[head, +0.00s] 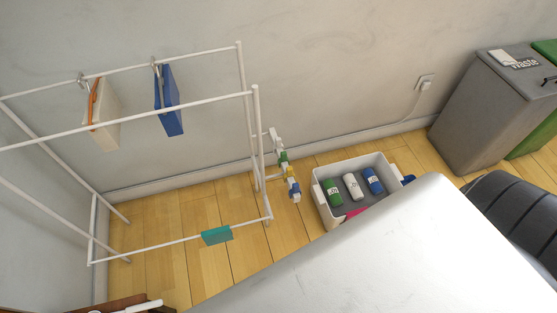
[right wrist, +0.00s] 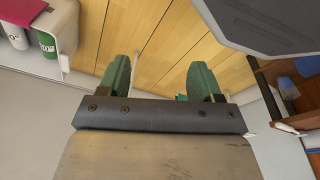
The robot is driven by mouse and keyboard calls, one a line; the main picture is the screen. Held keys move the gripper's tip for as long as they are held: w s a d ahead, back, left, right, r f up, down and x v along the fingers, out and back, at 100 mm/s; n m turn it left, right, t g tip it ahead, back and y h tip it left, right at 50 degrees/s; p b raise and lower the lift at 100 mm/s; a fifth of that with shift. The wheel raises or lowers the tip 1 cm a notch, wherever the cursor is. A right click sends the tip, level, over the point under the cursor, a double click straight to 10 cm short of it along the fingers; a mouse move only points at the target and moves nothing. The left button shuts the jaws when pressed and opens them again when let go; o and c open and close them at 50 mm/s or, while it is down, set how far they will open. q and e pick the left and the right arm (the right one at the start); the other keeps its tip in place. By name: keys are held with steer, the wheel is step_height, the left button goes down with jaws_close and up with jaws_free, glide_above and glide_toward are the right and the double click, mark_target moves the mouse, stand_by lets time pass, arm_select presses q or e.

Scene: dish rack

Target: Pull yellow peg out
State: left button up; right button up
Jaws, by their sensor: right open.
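The small yellow peg (head: 289,170) is in a short column of pegs at the right-hand post of the white rack in the head view. A green peg (head: 283,157) and a white one (head: 275,138) are above it, and a blue one (head: 294,187) is below it. How the yellow peg is fixed is too small to tell. My right gripper (right wrist: 160,76) shows in the right wrist view, its two green fingers apart with nothing between them but floor behind. No yellow peg shows in that view. My left gripper is out of view.
A white bin (head: 385,162) with several cans stands right of the pegs. A grey waste bin (head: 480,100) is further right.

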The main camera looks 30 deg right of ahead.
steer(key=w+a+r+n+y+b, duration=0.1)
steer(key=w+a+r+b, duration=0.3)
steer(key=w+r+b, duration=0.35)
steer(key=w+a+r+n+y+b, duration=0.1)
steer(key=w+a+r+y+b, duration=0.1)
steer(key=w+a+r+b, duration=0.55)
steer(key=w+d+r+m+h, duration=0.1)
steer(key=w+d+m, duration=0.1)
steer(key=w+d, duration=0.3)
steer(key=w+d+r+m+g+h+p, duration=0.1)
steer(key=w+d+m, duration=0.1)
steer(key=w+d, duration=0.4)
steer(key=w+d+r+m+g+h, duration=0.1)
steer(key=w+d+m, duration=0.1)
steer(key=w+d, duration=0.4)
steer(key=shift+d+r+m+p, duration=0.2)
steer(key=shift+d+m+p, duration=0.15)
steer(key=shift+d, duration=2.15)
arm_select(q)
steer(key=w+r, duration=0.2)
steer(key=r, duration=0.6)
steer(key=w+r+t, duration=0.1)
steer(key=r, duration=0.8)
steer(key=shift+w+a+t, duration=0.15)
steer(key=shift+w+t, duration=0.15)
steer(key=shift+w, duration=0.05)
